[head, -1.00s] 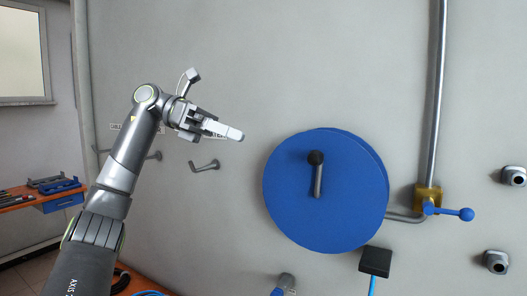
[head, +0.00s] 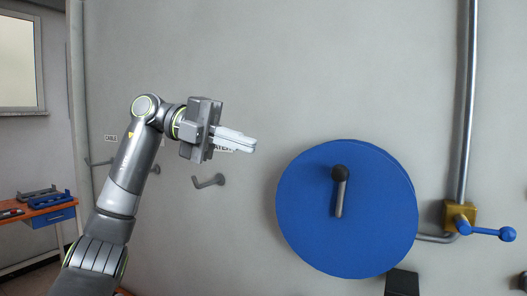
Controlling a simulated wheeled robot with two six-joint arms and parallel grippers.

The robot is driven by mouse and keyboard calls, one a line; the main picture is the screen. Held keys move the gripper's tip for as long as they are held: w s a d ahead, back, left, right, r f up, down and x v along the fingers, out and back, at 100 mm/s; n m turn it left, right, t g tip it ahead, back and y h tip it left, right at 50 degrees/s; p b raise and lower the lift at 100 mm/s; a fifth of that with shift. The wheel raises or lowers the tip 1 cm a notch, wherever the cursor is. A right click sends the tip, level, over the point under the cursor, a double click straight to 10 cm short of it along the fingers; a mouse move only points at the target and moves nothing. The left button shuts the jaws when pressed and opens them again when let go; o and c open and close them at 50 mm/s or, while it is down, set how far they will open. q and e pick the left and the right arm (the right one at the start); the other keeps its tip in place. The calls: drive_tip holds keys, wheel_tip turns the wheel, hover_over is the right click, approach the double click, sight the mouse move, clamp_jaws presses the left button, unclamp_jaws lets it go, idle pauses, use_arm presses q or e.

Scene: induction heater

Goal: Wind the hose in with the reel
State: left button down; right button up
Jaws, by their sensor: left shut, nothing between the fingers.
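The blue hose reel (head: 345,235) is a large round disc on the grey wall, right of centre. The hose itself is not clearly in view; a black block (head: 403,283) shows below the reel at the bottom edge. My right gripper is not in view.
A brass valve with a blue lever (head: 490,231) and a vertical metal pipe (head: 466,100) stand right of the reel. A wall hook (head: 208,181) is below my left gripper. An orange bench with a blue drawer (head: 55,218) is at far left.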

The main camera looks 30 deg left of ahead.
use_arm(q)
drive_tip(key=p, duration=0.4)
approach(341, 169)
drive_tip(key=w+d+f, duration=0.1)
drive_tip(key=d+f, duration=0.1)
drive_tip(key=d, duration=0.2)
drive_tip(key=shift+w+d+f, duration=0.2)
drive_tip(key=shift+w+d, duration=0.1)
drive_tip(key=shift+d, duration=0.15)
drive_tip(key=shift+d+r, duration=0.2)
drive_tip(key=shift+d, duration=0.1)
drive_tip(key=d, duration=0.3)
drive_tip(key=shift+s+d+r, duration=0.1)
drive_tip(key=shift+d, duration=0.65)
drive_tip(key=shift+a, duration=0.1)
drive_tip(key=shift+a+p, duration=0.15)
drive_tip(key=shift+p, duration=0.15)
